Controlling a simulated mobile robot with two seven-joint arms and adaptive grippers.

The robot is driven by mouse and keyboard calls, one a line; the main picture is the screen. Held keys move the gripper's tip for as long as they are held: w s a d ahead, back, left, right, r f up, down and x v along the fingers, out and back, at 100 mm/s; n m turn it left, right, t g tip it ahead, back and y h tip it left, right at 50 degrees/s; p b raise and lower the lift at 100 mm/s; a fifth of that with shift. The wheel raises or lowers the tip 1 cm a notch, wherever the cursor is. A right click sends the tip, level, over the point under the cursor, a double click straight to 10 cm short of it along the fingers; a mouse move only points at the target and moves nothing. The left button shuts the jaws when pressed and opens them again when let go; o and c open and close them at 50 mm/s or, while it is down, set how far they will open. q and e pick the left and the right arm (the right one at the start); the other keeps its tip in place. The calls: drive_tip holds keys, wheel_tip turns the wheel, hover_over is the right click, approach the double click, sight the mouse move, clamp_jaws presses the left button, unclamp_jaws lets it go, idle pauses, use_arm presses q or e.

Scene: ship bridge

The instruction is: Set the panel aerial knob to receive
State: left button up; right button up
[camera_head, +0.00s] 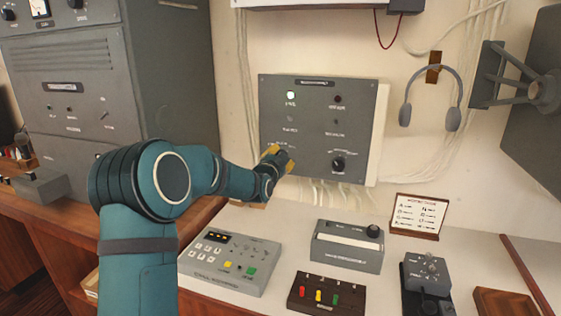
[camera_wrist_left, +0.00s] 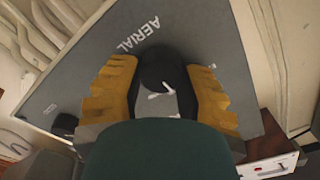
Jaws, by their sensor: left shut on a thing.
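The grey panel (camera_head: 318,112) is mounted on the wall at the back middle. In the left wrist view the black aerial knob (camera_wrist_left: 160,72) sits under the printed word AERIAL on the panel face (camera_wrist_left: 100,62). My left gripper (camera_head: 277,157) is at the panel's lower left, and its yellow fingers (camera_wrist_left: 160,92) lie on both sides of the knob, shut on it. White marks show on the knob and beside it; the setting cannot be read. In the head view the gripper hides the knob. My right gripper is in neither view.
A second black knob (camera_head: 338,164) is at the panel's lower right. Below on the desk are a grey keypad box (camera_head: 232,262), a grey box with a dial (camera_head: 347,246) and a box of coloured switches (camera_head: 325,293). A headset (camera_head: 434,92) hangs at right.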

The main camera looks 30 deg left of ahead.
use_arm(q)
drive_tip(key=shift+r, duration=0.15)
drive_tip(key=o, duration=1.2)
drive_tip(key=shift+w, duration=0.1)
drive_tip(key=shift+s, duration=0.2)
drive_tip(key=v, duration=1.1)
drive_tip(key=shift+s, duration=0.35)
